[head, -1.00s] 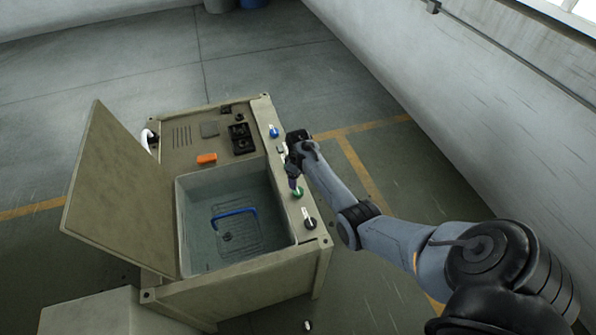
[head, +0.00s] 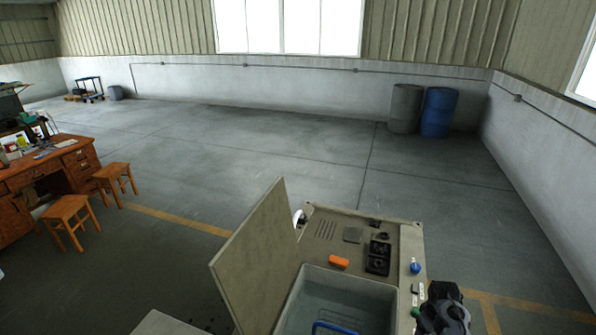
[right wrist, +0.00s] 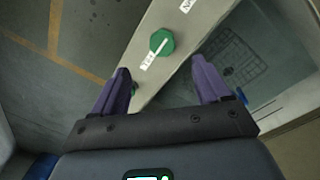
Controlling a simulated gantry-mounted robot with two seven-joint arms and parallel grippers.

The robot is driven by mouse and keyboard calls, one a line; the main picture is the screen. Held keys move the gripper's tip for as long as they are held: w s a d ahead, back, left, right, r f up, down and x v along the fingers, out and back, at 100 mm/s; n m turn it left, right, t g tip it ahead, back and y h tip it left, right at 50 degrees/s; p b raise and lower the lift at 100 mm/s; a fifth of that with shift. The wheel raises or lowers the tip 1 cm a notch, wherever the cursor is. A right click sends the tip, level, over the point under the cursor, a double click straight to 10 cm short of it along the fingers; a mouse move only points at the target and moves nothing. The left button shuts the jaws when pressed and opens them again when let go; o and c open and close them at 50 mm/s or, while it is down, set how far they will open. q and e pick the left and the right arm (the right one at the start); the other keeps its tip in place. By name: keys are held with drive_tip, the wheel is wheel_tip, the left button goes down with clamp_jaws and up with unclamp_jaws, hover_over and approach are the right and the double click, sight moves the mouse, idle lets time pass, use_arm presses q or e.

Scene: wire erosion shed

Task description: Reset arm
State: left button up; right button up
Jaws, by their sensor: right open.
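My right gripper shows in the right wrist view (right wrist: 163,85) with its two purple fingers apart and nothing between them. A green knob (right wrist: 160,42) with a white pointer is ahead of the fingers, on the machine's side panel; I see no contact. In the head view, part of my right arm (head: 442,308) is at the lower right, beside the machine's control strip, and its fingers cannot be made out. The machine (head: 405,240) has its lid (head: 262,250) raised and an open basin (head: 350,283). My left gripper is not in view.
A blue knob (head: 415,268) and an orange object (head: 338,261) are on the machine top. A blue handle (head: 335,327) lies in the basin. A wooden desk (head: 85,158) and stools stand far left; grey and blue barrels (head: 439,113) stand at the back. The floor behind the machine is clear.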

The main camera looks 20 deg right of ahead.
drive_tip(key=s+a+r+t+p, duration=0.1)
drive_tip(key=s+a+r, duration=0.4)
drive_tip(key=a, duration=0.6)
drive_tip(key=s+a+r+t+p, duration=0.1)
drive_tip(key=s+a+r+p, duration=0.1)
drive_tip(key=s+a+r, duration=0.3)
drive_tip(key=s+a+r+n+t+y+p, duration=0.1)
drive_tip(key=s+a+r, duration=0.4)
drive_tip(key=s+a, duration=0.6)
drive_tip(key=a+p, duration=0.1)
drive_tip(key=a, duration=0.7)
drive_tip(key=shift+s+r+t+p, duration=0.15)
drive_tip(key=shift+r+t+p, duration=0.1)
drive_tip(key=shift+t+p, duration=0.1)
